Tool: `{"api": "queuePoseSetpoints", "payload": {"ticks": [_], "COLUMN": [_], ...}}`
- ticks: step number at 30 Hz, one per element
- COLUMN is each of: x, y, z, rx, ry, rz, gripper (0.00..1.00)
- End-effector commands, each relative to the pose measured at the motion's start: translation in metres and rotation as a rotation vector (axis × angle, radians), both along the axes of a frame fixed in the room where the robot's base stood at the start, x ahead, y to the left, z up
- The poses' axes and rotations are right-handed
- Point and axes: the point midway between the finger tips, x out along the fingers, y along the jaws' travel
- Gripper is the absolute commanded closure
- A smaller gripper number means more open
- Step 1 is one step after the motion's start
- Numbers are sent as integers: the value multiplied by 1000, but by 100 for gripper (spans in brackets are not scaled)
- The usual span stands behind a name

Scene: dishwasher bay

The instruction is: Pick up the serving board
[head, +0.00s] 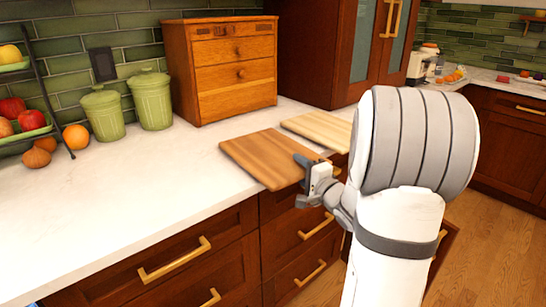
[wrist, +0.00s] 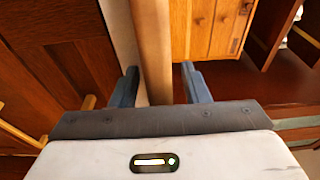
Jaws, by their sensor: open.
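A brown wooden board (head: 262,158) lies flat on the white counter in the head view, with its near corner sticking out past the front edge. A paler wooden board (head: 320,129) lies behind it to the right, partly hidden by my arm. I cannot tell from looks alone which one is called the serving board. My gripper (head: 308,168) is at the brown board's right side. In the wrist view, my gripper (wrist: 158,84) is open, with a finger on either side of a board's edge (wrist: 153,50). Gaps show beside it, wider on the right.
The counter (head: 130,195) is clear left of the boards. A wooden drawer box (head: 222,70), two green canisters (head: 128,106) and a fruit rack (head: 25,118) stand along the back. Cabinet drawers with brass handles (head: 175,259) lie below the counter edge.

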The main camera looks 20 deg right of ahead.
Motion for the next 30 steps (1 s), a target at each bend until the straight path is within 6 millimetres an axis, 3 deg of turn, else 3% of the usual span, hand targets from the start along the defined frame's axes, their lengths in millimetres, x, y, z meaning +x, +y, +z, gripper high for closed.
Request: {"api": "queuePoseSetpoints", "payload": {"ticks": [10,25,30], "x": [8,8,8], "y": [1,0,0], "z": [1,0,2], "rx": [0,0,0], "ry": [-1,0,-4], "rz": [-2,-3,-4], "gripper": [59,100,100]}}
